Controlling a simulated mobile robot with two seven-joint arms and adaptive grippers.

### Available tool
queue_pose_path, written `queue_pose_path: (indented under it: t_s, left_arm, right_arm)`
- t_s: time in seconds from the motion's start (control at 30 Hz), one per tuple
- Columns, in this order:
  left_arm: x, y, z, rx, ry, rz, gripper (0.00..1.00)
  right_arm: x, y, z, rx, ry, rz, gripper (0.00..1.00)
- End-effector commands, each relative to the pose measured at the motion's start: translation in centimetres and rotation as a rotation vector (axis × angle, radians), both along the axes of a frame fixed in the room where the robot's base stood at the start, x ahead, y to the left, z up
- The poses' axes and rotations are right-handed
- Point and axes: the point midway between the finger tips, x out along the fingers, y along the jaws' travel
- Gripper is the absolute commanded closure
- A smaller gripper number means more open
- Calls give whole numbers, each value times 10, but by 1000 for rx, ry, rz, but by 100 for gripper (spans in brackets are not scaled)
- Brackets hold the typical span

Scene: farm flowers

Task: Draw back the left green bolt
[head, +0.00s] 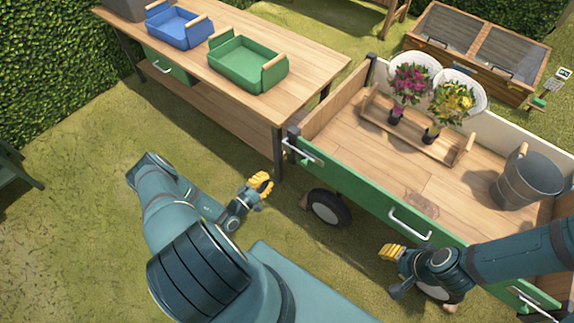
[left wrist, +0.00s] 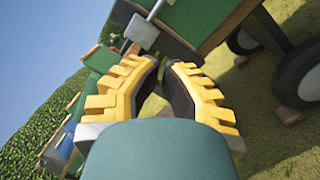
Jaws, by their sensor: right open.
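The left bolt (head: 303,151), a pale metal bar and plate, sits at the left end of the cart's green side panel (head: 355,190). The left wrist view shows its metal plate (left wrist: 142,32) near the top, beyond the fingertips. My left gripper (head: 262,186) has yellow fingers and is below and left of the bolt, apart from it. In the left wrist view its fingers (left wrist: 166,66) are parted by a narrow gap with nothing between them. My right gripper (head: 388,254) is open in front of the panel, below the middle handle (head: 410,224).
The wooden cart holds two flower bouquets (head: 424,100) in a rack and a metal bucket (head: 530,183). A wheel (head: 328,209) stands below the panel. A similar metal bolt (head: 530,300) is at the panel's right end. A workbench (head: 300,75) with blue and green trays stands behind left.

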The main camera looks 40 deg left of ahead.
Motion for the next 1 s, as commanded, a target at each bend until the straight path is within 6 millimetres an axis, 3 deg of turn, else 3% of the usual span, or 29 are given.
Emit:
queue_pose_path:
  t_s: [0.17, 0.6, 0.8, 1.0]
  left_arm:
    - [19, -3, 2, 0, -2, -2, 100]
    - [102, -14, 10, -1, -2, -4, 100]
    - [100, -39, 25, -3, -1, -3, 100]
    - [101, -48, 29, -1, 0, -3, 100]
  right_arm:
    - [0, 0, -3, 0, -1, 0, 53]
    - [3, 0, -19, -1, -9, -2, 53]
    - [3, 0, -15, -1, -8, -2, 53]
    - [3, 0, -15, -1, -8, -2, 53]
